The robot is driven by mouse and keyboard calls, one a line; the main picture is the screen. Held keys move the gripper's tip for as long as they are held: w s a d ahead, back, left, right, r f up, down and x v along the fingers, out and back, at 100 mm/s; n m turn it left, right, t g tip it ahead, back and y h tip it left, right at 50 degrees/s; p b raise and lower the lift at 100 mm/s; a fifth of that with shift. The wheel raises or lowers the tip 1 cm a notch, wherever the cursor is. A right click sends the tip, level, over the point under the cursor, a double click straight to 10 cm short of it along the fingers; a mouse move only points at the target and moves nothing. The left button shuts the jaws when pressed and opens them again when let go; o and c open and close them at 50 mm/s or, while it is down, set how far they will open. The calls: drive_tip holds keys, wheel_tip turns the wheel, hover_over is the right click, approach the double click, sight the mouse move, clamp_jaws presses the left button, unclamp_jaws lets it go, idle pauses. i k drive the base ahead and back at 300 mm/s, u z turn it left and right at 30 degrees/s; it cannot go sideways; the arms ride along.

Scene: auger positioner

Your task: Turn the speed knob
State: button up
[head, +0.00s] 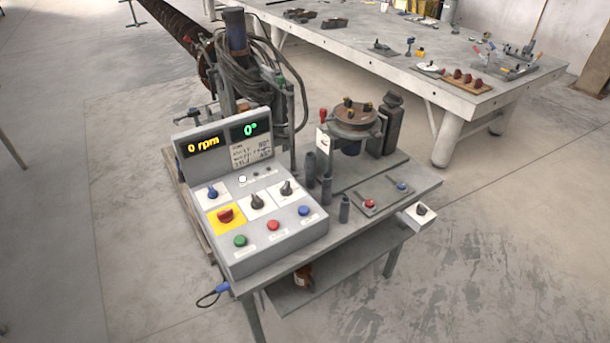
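A grey control panel (262,247) with a sloped face stands on the front left of a metal bench. It has a blue-tipped knob (212,192), a dark knob (257,202) and another dark knob (287,188), each on a pale plate. A separate white box at the bench's right edge carries another dark knob (421,210). The labels are too small to read, so I cannot tell which one is the speed knob. The display (203,145) reads 0 rpm and the one beside it (250,130) reads 0°. My gripper is not in view.
A red rotary switch (226,215) sits on a yellow plate, above green, red and blue buttons. A round fixture (355,117) and dark cylinders stand right of the panel. A long auger (175,22) extends behind. A large table (450,90) stands behind right. The floor in front is clear.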

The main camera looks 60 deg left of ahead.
sight(286, 191)
drive_tip(key=u, duration=3.65)
drive_tip(key=i, duration=1)
drive_tip(key=u, duration=0.15)
